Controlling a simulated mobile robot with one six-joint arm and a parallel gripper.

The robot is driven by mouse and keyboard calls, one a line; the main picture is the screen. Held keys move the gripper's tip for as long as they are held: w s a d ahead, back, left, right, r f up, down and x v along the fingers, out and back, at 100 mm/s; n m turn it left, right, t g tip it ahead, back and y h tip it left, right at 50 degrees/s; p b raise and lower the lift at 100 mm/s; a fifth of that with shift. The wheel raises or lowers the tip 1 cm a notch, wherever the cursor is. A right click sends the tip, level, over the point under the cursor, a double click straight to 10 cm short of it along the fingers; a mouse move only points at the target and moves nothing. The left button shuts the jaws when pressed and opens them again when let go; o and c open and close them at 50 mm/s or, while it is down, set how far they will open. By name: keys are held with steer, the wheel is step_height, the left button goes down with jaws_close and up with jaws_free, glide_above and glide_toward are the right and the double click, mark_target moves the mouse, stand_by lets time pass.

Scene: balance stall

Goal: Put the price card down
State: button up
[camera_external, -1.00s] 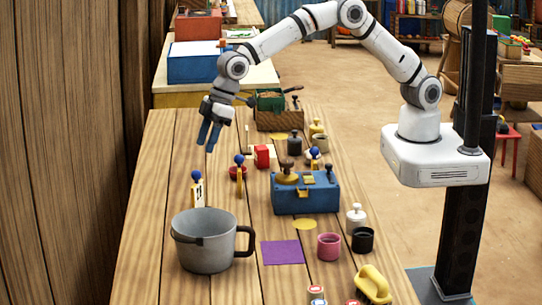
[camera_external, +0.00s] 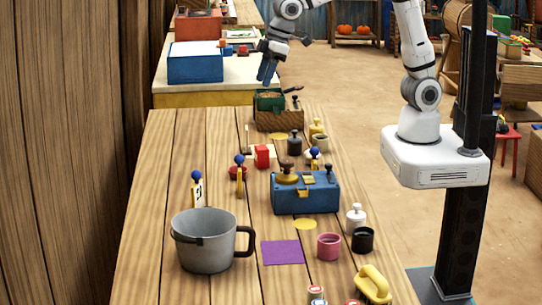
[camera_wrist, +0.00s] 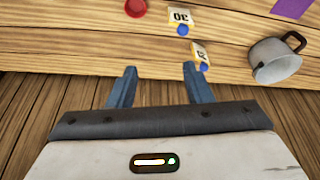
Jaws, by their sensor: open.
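A price card (camera_external: 198,192) with a blue knob stands on the wooden table behind the grey pot. A second blue-knobbed card holder (camera_external: 239,175) stands farther back. In the wrist view, the card near the pot (camera_wrist: 200,52) and the other card (camera_wrist: 180,16), with a printed number, are both beyond my fingers near the table edge. A third blue-knobbed holder (camera_external: 315,158) is behind the blue box, partly hidden. My gripper (camera_external: 267,75) is open and points down above the far end of the table, away from the cards. In the wrist view my gripper (camera_wrist: 159,69) has nothing between its fingers.
The grey pot (camera_external: 205,245) stands at the near left, beside a purple mat (camera_external: 283,252). A blue box (camera_external: 305,195) sits mid-table. A wooden block with a green tray (camera_external: 278,118) is below my gripper. The left rear of the table (camera_external: 170,150) is bare.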

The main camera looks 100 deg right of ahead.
steer(key=s+d+f, duration=0.1)
steer(key=s+d, duration=0.2)
steer(key=s, duration=0.6)
steer(key=s+d+f+m, duration=0.1)
steer(key=s+d, duration=0.3)
steer(key=s, duration=0.5)
steer(key=s+d+f+m, duration=0.1)
steer(key=s+d, duration=0.2)
steer(key=s, duration=0.6)
steer(key=shift+d+g+h, duration=0.4)
steer(key=o, duration=0.9)
steer(key=shift+c, duration=0.2)
steer(key=shift+w, duration=0.15)
